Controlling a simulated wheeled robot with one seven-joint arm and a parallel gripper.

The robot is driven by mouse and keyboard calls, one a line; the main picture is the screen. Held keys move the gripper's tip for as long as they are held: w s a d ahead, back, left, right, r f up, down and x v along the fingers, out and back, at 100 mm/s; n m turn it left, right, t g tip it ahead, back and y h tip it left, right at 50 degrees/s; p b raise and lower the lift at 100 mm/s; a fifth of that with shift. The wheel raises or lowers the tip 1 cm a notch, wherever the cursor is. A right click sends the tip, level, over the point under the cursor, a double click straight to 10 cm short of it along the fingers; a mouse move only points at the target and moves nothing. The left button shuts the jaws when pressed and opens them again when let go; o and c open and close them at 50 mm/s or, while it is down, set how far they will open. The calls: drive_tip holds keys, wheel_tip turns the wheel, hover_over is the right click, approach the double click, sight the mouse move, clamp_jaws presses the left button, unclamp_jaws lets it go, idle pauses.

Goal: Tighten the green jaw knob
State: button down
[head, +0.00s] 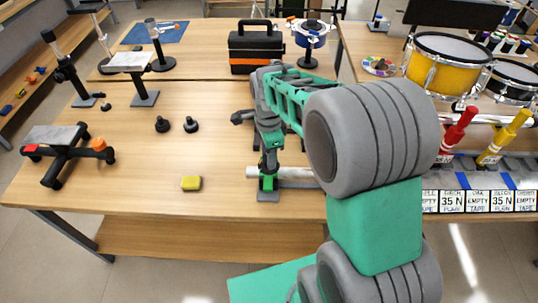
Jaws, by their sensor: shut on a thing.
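A small clamp stand (267,183) with green parts and a grey foot stands near the front edge of the wooden table (225,200). A pale silver tube (292,173) lies level at the stand and runs off to the right, partly behind my arm. My gripper (270,147) points down directly above the stand. It is shut on the green jaw knob at the stand's top. The knob is mostly hidden by the fingers and too small to make out clearly, so I cannot tell how far it is turned.
Two black knobs (191,125) stand farther back. A black and orange toolbox (256,47) stands behind my arm. A low black stand (68,150) is at left; drums (445,62) are at right. The front-left table is mostly clear.

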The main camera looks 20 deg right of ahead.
drive_tip(key=shift+m, duration=1.6)
drive_tip(key=c, duration=0.9)
unclamp_jaws()
wheel_tip(320, 180, up, 8)
drive_tip(key=shift+f+b, duration=0.1)
drive_tip(key=shift+b, duration=0.5)
